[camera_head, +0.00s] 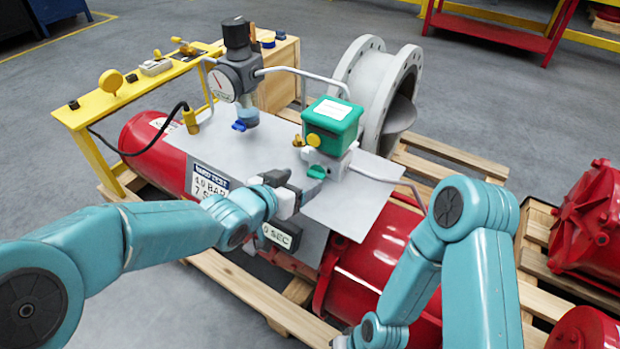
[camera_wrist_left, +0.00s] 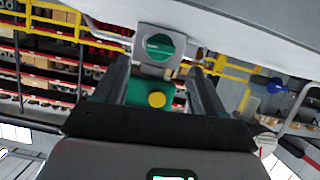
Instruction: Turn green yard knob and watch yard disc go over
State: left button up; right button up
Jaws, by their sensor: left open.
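The green knob (camera_head: 317,172) sits on the front of a grey block under a green box (camera_head: 333,122) with a yellow button-like disc on its face. In the left wrist view the knob (camera_wrist_left: 160,46) shows a bar across its round face, on a grey square housing. My left gripper (camera_head: 303,191) is open just in front of the knob, and its fingers (camera_wrist_left: 158,68) stand apart on either side of the housing with nothing between them. A grey disc (camera_head: 400,116) shows at an angle inside the flanged pipe behind. My right gripper is mostly cut off at the bottom edge.
A grey plate (camera_head: 345,208) carries a pressure gauge (camera_head: 222,85) with a black-topped regulator and bent tubes. Red cylinders (camera_head: 372,262) lie under it on wooden pallets. A yellow bench (camera_head: 85,115) stands left. My right arm occupies the lower right.

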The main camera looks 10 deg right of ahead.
aim_at(315, 173)
pick_arm(q)
jog(key=x, duration=0.5)
jog(key=shift+w, duration=0.1)
jog(key=shift+c, duration=0.3)
jog(key=c, duration=1)
jog(key=b, duration=0.3)
jog(key=shift+d+f, duration=0.1)
jog(key=shift+f, duration=0.15)
jog(key=shift+r+m+b, duration=0.1)
jog(key=shift+m+b, duration=0.2)
jog(key=shift+b, duration=0.05)
jog(key=shift+r+y, duration=0.1)
jog(key=shift+y, duration=0.2)
jog(key=o, duration=1.1)
jog(key=shift+c, duration=0.2)
